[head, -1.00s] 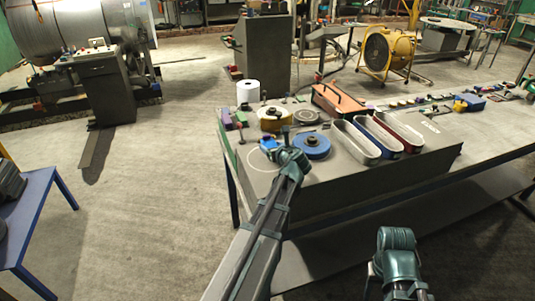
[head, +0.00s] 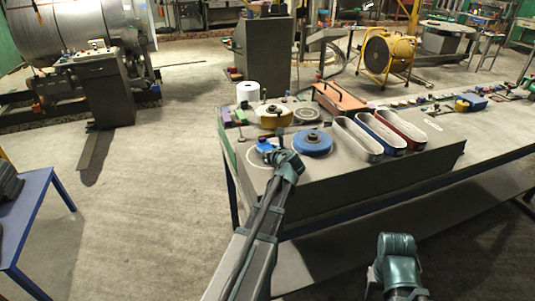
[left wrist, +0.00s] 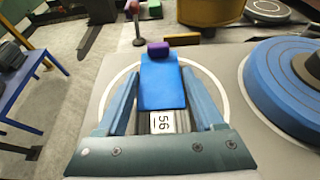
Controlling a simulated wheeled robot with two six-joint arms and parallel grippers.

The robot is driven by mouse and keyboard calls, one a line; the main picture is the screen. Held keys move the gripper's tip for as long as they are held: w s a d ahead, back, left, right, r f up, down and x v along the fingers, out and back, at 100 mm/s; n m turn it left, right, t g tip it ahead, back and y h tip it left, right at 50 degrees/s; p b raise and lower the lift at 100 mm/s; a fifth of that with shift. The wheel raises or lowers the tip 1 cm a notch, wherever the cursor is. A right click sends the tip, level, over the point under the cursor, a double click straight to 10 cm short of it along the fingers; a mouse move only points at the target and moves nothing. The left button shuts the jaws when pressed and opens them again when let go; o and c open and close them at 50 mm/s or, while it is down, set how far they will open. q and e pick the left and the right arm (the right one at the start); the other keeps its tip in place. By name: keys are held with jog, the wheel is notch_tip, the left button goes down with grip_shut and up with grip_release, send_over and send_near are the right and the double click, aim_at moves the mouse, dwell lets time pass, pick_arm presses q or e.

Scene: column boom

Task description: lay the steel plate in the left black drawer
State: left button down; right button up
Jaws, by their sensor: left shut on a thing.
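My left gripper (left wrist: 163,105) is shut on a blue block (left wrist: 162,82) with a purple knob (left wrist: 158,50) at its far end and a white label reading 56 at its near end. In the head view the blue block (head: 264,147) shows just past my left wrist, over a pale ring marked on the grey bench top (head: 345,170). I cannot tell whether it touches the top. I cannot make out a steel plate or a black drawer for certain.
A blue disc (head: 313,144) lies close right of my left gripper. A blue table (head: 38,200) carries dark things at left. Open floor lies between.

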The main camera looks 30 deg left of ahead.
pick_arm(q)
grip_release()
dwell(0.3)
jog(key=shift+r, duration=0.2)
jog(key=p+v, duration=0.4)
jog(key=v, duration=0.8)
jog(key=shift+s+d+f+p, duration=0.1)
jog(key=shift+p, duration=0.25)
